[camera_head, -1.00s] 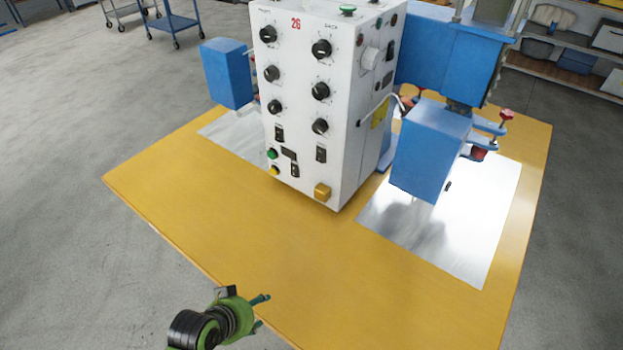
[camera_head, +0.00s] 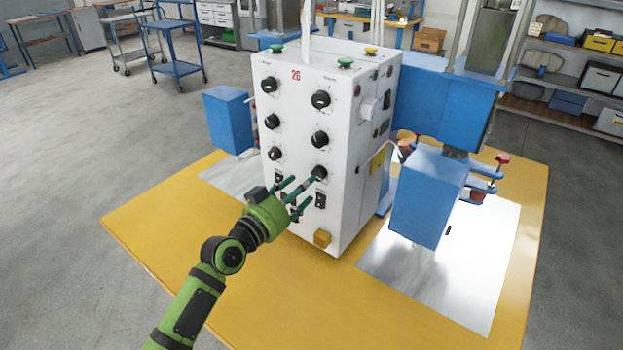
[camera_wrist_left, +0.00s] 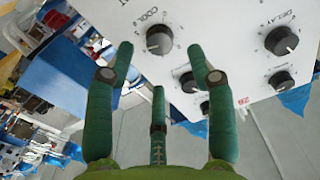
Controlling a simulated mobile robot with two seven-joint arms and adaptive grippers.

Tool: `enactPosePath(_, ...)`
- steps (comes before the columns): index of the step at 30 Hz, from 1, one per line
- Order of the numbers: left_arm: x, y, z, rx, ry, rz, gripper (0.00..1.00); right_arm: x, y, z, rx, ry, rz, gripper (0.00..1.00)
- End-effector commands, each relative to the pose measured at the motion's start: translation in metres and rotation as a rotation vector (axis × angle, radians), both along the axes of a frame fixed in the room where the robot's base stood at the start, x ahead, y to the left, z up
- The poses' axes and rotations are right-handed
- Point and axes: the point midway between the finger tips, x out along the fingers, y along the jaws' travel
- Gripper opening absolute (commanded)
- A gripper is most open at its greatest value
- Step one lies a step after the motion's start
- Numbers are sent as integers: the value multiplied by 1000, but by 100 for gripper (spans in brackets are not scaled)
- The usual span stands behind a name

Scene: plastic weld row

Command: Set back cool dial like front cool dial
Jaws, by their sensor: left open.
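A white control box (camera_head: 305,120) marked 26 bears two columns of black dials. My left gripper (camera_head: 292,195) is open, with its fingers pointing at the lowest dial of the right column (camera_head: 320,172). In the left wrist view a dial labelled COOL (camera_wrist_left: 159,40) lies beyond and between the open fingertips (camera_wrist_left: 165,66), with no clear contact. Another dial, whose label seems to read DELAY (camera_wrist_left: 281,41), sits to its right. In the head view the left column's lowest dial (camera_head: 275,153) is visible, but labels are too small to read. My right gripper is out of view.
The box stands on a yellow table (camera_head: 160,215). A blue block (camera_head: 428,195) hangs over a shiny metal plate (camera_head: 475,265) at right; another blue block (camera_head: 229,118) is at left. The table's front right is clear.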

Motion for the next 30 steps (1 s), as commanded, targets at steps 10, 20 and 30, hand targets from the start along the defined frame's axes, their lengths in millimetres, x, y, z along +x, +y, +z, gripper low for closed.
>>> enactPosePath(10, 33, -24, 0, 0, 2, -2, 55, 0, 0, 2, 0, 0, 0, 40)
enactPosePath(20, 36, -27, 0, 1, 1, -1, 55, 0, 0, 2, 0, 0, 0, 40)
enactPosePath(30, 36, -27, -1, 1, 3, -1, 0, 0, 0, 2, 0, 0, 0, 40)
